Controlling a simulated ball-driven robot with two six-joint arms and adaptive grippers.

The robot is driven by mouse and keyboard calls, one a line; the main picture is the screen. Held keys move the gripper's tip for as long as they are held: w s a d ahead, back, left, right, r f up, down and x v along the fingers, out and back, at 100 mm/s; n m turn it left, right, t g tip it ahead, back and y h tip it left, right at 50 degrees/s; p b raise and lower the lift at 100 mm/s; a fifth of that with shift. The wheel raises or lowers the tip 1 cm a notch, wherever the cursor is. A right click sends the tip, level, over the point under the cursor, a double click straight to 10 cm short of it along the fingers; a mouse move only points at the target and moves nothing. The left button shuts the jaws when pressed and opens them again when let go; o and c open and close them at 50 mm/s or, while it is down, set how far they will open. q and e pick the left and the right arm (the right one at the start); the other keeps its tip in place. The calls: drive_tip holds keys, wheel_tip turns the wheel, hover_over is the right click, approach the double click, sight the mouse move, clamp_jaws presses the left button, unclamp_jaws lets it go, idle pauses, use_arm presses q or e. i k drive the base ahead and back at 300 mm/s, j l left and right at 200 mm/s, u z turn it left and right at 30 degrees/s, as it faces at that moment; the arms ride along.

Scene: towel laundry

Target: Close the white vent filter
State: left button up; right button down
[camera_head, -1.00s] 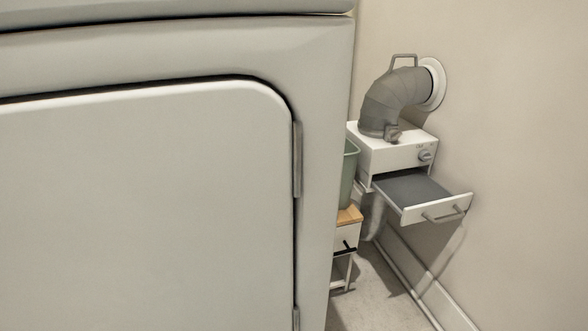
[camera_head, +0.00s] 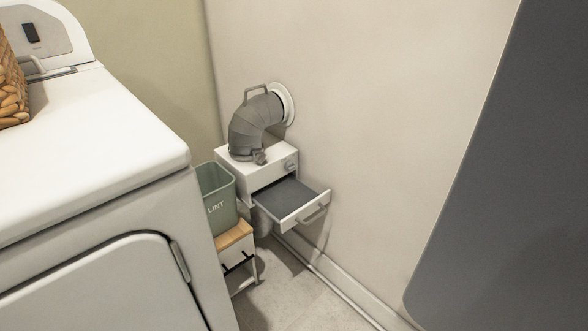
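The white vent filter box (camera_head: 243,175) is on the wall in the middle of the view, with a grey knob (camera_head: 290,165) on its front. Its filter drawer (camera_head: 292,214) is pulled out towards the front right and shows a dark grey screen (camera_head: 284,196). A grey duct hose (camera_head: 252,125) bends from the box top to a round white wall collar (camera_head: 285,103). Neither of my grippers shows in the view.
A white dryer or washer (camera_head: 100,170) fills the left, with a wicker basket (camera_head: 12,90) on top. A green LINT bin (camera_head: 218,198) stands on a small wood-topped stand (camera_head: 235,236) beside the box. A large dark grey panel (camera_head: 510,200) blocks the right. Floor (camera_head: 285,285) is bare below the drawer.

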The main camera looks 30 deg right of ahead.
sight(288, 200)
drive_tip(key=z, duration=1.15)
